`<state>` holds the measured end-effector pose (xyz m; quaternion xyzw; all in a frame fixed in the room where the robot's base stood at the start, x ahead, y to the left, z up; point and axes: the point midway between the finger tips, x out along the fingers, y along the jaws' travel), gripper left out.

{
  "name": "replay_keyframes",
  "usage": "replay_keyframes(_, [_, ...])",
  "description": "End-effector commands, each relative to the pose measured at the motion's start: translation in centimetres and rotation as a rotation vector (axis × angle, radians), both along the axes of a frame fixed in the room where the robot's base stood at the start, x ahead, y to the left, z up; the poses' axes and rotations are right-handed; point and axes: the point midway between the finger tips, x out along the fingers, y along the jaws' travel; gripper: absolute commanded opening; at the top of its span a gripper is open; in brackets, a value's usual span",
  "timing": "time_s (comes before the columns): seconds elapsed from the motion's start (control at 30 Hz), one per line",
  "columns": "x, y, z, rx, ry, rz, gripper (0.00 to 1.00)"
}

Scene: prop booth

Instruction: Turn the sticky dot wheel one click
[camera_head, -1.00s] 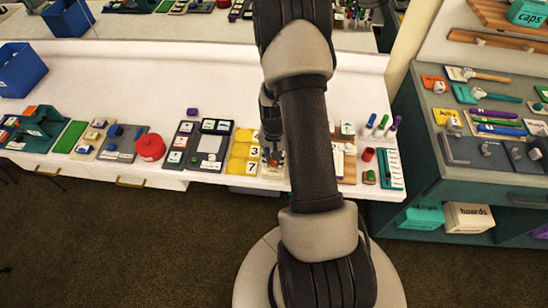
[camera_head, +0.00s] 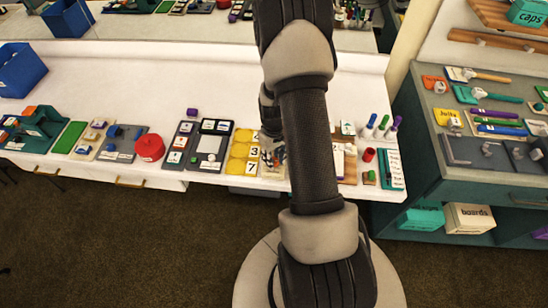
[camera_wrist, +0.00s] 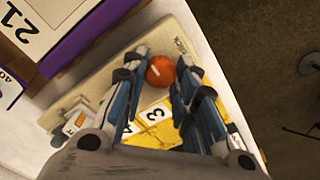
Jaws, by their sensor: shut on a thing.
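In the wrist view, a round orange-red knob (camera_wrist: 160,71) with a pale mark on it sits over a cream board (camera_wrist: 101,87). I take this to be the sticky dot wheel, but its full shape is hidden. My gripper (camera_wrist: 163,80) has its blue-grey fingers on both sides of the knob and is shut on it. In the head view, my gripper (camera_head: 272,152) is low over the front of the white table, beside the yellow number board. My arm hides much of that spot.
The yellow number board (camera_head: 240,152) lies just left of my gripper. A wooden board with cards (camera_head: 347,160) and a red cup (camera_head: 368,154) are to the right. A round red container (camera_head: 150,147) stands further left. The table's back half (camera_head: 180,75) is clear.

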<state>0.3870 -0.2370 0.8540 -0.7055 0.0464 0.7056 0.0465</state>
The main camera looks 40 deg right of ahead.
Motion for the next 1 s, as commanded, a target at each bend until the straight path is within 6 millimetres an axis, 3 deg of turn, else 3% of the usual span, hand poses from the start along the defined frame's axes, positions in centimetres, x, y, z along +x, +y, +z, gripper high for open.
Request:
replay_keyframes(0.63, [0.02,-0.01,0.02,0.000,0.000,0.054,0.03])
replay_keyframes(0.67, [0.02,-0.01,0.02,0.000,0.000,0.053,0.27])
replay_keyframes(1.0, [0.01,-0.01,0.01,0.000,0.000,0.053,0.48])
